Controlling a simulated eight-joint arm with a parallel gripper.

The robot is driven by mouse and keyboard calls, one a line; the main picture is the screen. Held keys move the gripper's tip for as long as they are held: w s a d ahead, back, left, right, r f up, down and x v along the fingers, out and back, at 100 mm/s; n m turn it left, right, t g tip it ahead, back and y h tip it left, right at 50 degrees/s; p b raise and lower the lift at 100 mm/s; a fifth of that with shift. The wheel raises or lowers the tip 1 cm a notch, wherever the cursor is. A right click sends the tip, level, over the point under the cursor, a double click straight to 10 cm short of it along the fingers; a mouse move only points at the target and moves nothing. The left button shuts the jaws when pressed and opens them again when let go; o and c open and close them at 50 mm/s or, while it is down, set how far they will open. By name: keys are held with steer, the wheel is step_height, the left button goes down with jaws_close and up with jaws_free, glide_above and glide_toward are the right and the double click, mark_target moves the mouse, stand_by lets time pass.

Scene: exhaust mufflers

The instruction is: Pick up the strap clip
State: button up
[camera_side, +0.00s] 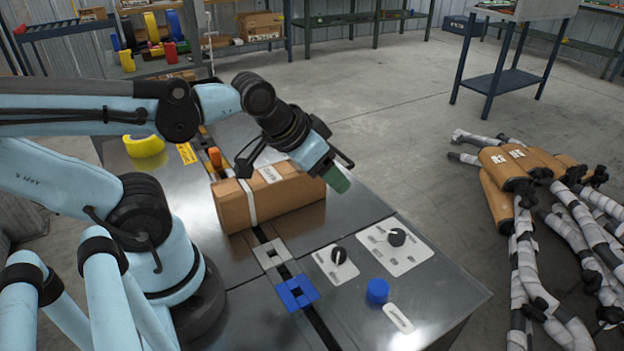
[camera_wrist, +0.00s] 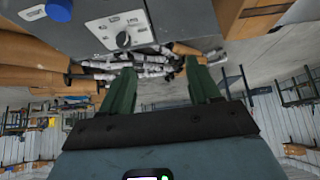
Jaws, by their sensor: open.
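My gripper (camera_side: 338,172) is raised past the right end of a strapped cardboard box, above the metal table. In the wrist view its two green fingers (camera_wrist: 160,68) stand well apart with nothing held between them. A blue square piece with a hole (camera_side: 296,292) lies flat on the dark strip across the table. A grey square piece with a hole (camera_side: 271,254) lies on the same strip, nearer the box. I cannot tell for certain which piece is the strap clip. Both are apart from my gripper and are not clear in the wrist view.
The cardboard box (camera_side: 270,195) has a white band around it. Wrapped mufflers (camera_side: 535,210) are piled on the right. A yellow roll (camera_side: 143,146) lies at the table's far left.

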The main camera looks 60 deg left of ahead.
steer(key=w+a+r+g+y, duration=0.2)
steer(key=a, duration=0.7)
steer(key=g+h, duration=0.2)
steer(key=g, duration=0.3)
glide_above(215, 149)
step_height(215, 149, down, 4)
steer(key=r, duration=0.1)
steer(key=f, duration=0.6)
steer(key=shift+w+a+f, duration=0.2)
steer(key=shift+f, duration=0.15)
steer(key=shift+s+d+f, duration=0.1)
steer(key=shift+d+f, duration=0.05)
steer(key=shift+f, duration=1.25)
steer(key=shift+s+d+f, duration=0.1)
steer(key=shift+f, duration=1.3)
